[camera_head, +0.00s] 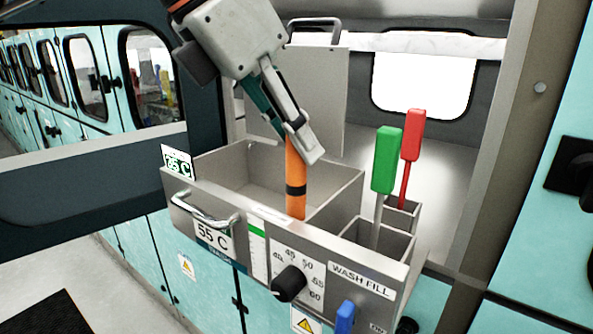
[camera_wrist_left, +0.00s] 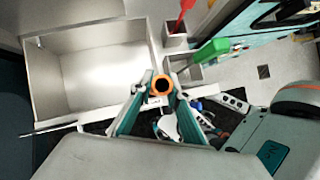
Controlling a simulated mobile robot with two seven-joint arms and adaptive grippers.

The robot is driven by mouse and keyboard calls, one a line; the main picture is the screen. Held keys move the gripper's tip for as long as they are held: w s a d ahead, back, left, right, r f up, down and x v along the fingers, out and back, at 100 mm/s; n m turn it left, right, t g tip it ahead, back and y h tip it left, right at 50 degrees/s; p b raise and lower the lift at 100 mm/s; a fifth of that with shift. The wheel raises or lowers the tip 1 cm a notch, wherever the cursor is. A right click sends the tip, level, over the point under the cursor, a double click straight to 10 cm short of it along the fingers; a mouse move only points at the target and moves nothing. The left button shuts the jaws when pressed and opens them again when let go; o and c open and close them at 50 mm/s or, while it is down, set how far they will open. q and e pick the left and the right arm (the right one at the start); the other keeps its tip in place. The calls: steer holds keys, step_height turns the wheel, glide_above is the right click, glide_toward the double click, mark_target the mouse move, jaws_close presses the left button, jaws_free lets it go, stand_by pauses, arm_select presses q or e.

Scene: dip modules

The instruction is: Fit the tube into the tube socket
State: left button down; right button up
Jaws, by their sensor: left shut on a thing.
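My left gripper (camera_head: 298,142) comes in from the top and is shut on an orange tube (camera_head: 296,180) with a black band. The tube hangs almost upright below the fingers, over the front right part of an open metal basin (camera_head: 233,165). Its lower end is close to the front wall; I cannot tell whether it touches anything. In the left wrist view the tube (camera_wrist_left: 162,87) shows end-on as an orange ring with a dark middle, between the fingertips. I cannot make out the tube socket in either view. My right gripper is not in view.
A green-handled tool (camera_head: 386,160) and a red-handled tool (camera_head: 411,135) stand in small metal compartments right of the basin. The front panel (camera_head: 330,275) carries a black knob (camera_head: 289,283) and a blue lever (camera_head: 345,316). A metal lid (camera_head: 318,95) stands behind.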

mark_target(297, 168)
arm_select(q)
steer(key=shift+f, duration=2.1)
steer(key=shift+f+b, duration=0.2)
steer(key=shift+b, duration=0.1)
steer(key=c, duration=1.9)
jaws_free()
steer(key=shift+r, duration=0.1)
steer(key=shift+r, duration=0.2)
steer(key=v, duration=1.2)
steer(key=shift+f+p, duration=0.1)
steer(key=shift+p, duration=0.2)
